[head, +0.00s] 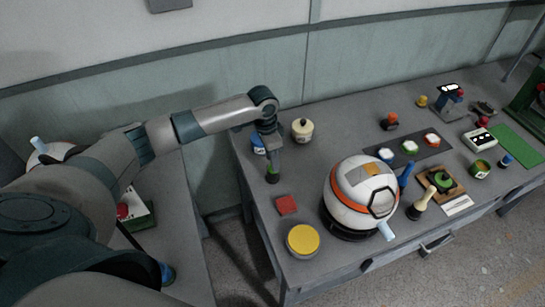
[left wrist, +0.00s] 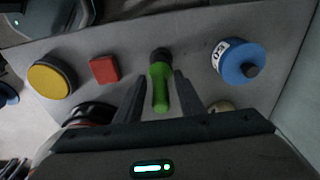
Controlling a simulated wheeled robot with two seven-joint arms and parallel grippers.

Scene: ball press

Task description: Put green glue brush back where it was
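The green glue brush (left wrist: 160,88) has a green handle and a dark end. It lies between the two fingers of my left gripper (left wrist: 160,76) in the left wrist view, with narrow gaps visible on both sides. In the head view the brush (head: 272,170) shows below my left gripper (head: 271,160), near the left edge of the table, and its dark end appears to be at the tabletop. My left gripper is open around the handle. My right gripper is not in view.
On the table (head: 255,205), a blue glue bottle (head: 258,145) and a cream pot (head: 302,129) stand behind the brush. A red block (head: 286,205), a yellow-topped round container (head: 302,240) and a large white-orange sphere (head: 361,192) are in front and right.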

